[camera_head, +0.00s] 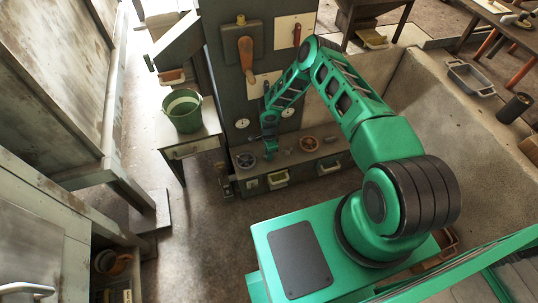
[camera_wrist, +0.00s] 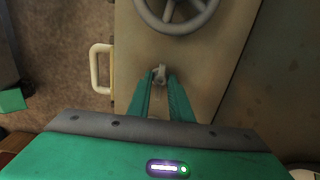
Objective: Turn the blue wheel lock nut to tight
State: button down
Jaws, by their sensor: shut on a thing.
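My gripper (camera_wrist: 160,84) is shut on the small pale metal lock nut (camera_wrist: 159,73) on the panel's ledge. The lock nut sits just below the grey-blue spoked wheel (camera_wrist: 178,14), whose upper part is cut off by the wrist view's top edge. In the head view, my gripper (camera_head: 271,152) points down at the ledge, to the right of the grey-blue wheel (camera_head: 246,160). The lock nut is too small and too covered there to make out. I cannot tell from these views how far it is turned.
A brown-orange wheel (camera_head: 309,144) lies farther right on the same ledge. A pale handle (camera_wrist: 101,68) stands out at the ledge's front. A green bucket (camera_head: 182,110) is on a side table to the left. The floor in front of the ledge is partly open.

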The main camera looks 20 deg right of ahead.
jog(key=c, duration=1.7)
grip_release()
jog(key=shift+w+a, duration=0.1)
jog(key=shift+w, duration=0.05)
jog(key=shift+o, duration=0.4)
notch_tip(320, 180, up, 11)
jog(key=shift+f, duration=0.15)
